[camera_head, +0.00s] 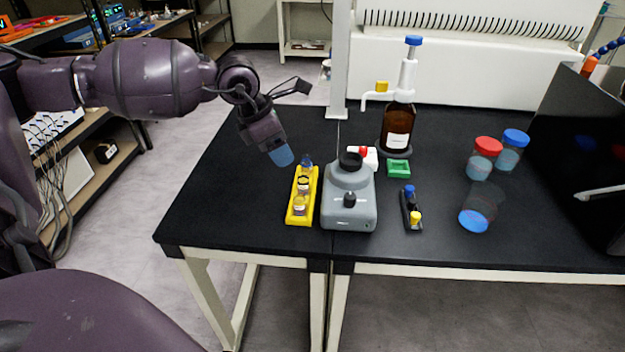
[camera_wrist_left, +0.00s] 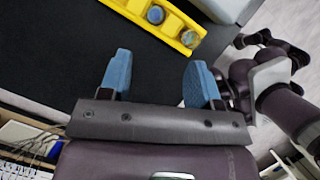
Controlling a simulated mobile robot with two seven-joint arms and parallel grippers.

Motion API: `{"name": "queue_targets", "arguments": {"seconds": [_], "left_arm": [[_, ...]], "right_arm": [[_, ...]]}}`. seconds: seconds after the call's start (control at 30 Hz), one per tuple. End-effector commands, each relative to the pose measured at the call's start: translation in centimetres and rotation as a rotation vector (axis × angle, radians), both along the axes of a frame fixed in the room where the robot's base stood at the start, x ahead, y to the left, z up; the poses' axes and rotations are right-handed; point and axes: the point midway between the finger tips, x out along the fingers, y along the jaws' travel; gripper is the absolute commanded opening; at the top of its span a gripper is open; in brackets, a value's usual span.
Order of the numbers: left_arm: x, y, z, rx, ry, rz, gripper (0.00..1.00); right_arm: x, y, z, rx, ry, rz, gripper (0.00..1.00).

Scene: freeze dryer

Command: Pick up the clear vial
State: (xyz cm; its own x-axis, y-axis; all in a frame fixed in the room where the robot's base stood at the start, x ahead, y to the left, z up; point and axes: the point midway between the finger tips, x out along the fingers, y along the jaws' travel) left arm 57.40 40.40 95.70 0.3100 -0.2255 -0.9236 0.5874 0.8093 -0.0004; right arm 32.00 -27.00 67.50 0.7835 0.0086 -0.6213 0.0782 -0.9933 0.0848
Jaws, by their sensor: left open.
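The clear vial (camera_head: 300,206) seems to be the one at the near end of a yellow rack (camera_head: 290,215) on the black bench. In the left wrist view a clear round vial top (camera_wrist_left: 189,38) sits at the end of the yellow rack (camera_wrist_left: 134,9). A vial with a blue top (camera_wrist_left: 156,14) is beside it. My left gripper (camera_head: 281,156) is above the bench, up and left of the rack's far end. In the left wrist view its two blue fingers (camera_wrist_left: 160,85) stand wide apart with nothing between them.
A grey device (camera_head: 348,205) stands close to the right of the rack. A brown bottle (camera_head: 398,125), a green block (camera_head: 398,168), a small black rack (camera_head: 411,212) and jars with red (camera_head: 487,145) and blue lids stand further right. The bench left of the rack is clear.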

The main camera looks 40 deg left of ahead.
Motion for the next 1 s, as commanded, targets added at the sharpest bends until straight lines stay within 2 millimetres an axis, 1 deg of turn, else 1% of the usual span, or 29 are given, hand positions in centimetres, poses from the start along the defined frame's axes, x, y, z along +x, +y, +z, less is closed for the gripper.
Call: {"name": "queue_targets", "arguments": {"seconds": [0.17, 0.3, 0.4, 0.67, 0.87, 0.9, 1.0], "left_arm": [[0.5, -0.3, -1.7, 0.003, 0.005, 0.000, 0.57], [1.2, -0.8, -3.7, 0.001, 0.008, -0.002, 0.57], [1.6, -1.1, -4.9, 0.000, 0.007, -0.001, 0.57], [2.4, -1.4, -6.0, 0.001, 0.003, 0.001, 0.57], [4.2, -2.0, -8.3, -0.001, 0.007, 0.000, 0.57], [4.2, -2.1, -8.9, -0.001, 0.008, 0.000, 0.57], [4.5, -2.3, -9.7, 0.000, 0.006, -0.001, 0.57]], "right_arm": [[-0.2, 0.0, -0.7, 0.000, 0.012, 0.001, 0.53], [-0.4, -0.1, -1.3, -0.002, 0.022, 0.002, 0.53], [-0.4, -0.1, -1.7, -0.003, 0.026, 0.003, 0.53], [-0.5, -0.1, -2.1, -0.003, 0.033, 0.004, 0.53], [-1.2, -0.2, -3.6, -0.006, 0.062, 0.005, 0.53], [-1.3, -0.3, -3.7, -0.006, 0.065, 0.004, 0.53], [-1.2, -0.3, -3.8, -0.007, 0.067, 0.005, 0.53]]}}
